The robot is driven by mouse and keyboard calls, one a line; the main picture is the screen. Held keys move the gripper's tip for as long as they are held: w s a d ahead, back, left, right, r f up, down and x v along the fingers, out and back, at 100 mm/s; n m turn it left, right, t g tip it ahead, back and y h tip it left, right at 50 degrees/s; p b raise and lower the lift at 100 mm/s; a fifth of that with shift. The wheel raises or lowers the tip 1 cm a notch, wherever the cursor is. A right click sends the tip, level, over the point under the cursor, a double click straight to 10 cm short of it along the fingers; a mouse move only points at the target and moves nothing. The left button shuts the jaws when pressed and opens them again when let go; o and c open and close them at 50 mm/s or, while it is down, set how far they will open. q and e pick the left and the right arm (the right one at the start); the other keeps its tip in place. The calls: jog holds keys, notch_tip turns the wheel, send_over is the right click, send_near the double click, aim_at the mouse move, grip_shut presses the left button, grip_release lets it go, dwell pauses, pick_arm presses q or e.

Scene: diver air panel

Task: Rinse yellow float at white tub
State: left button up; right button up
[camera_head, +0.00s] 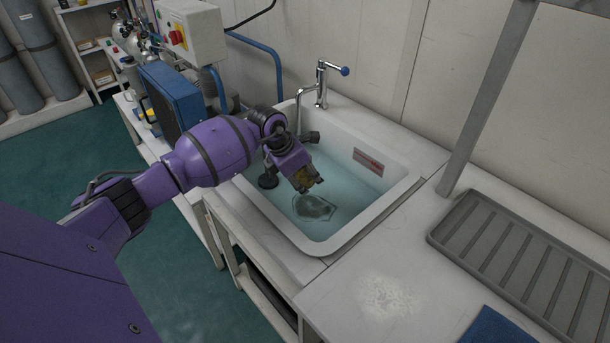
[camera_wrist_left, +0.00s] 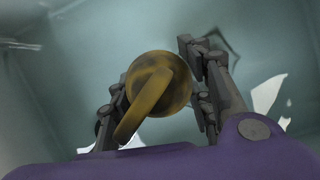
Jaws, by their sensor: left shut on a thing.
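The white tub (camera_head: 397,198) is set in the bench and holds clear bluish water. My left gripper (camera_head: 308,185) points down over the tub and is shut on the yellow float, which shows only as a small dull yellow patch (camera_head: 301,177) between the fingers in the head view. In the left wrist view, the yellow float (camera_wrist_left: 160,85) is round with a curved band or handle, and it sits between the fingers of my left gripper (camera_wrist_left: 155,92). I cannot tell whether the float touches the water. My right gripper is not in view.
A tap (camera_head: 321,85) with a blue-tipped lever stands behind the tub. A grey ribbed tray (camera_head: 520,262) and a blue cloth (camera_head: 497,328) lie to the right. A blue box (camera_head: 172,98) stands left of the tub.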

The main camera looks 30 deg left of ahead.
pick_arm(q)
notch_tip(320, 180, down, 3)
jog(key=shift+f+b, duration=0.1)
jog(key=shift+b, duration=0.6)
jog(key=shift+f+b, duration=0.55)
jog(key=shift+f, duration=0.6)
dwell(0.4)
dwell(0.4)
jog(key=shift+r, duration=0.1)
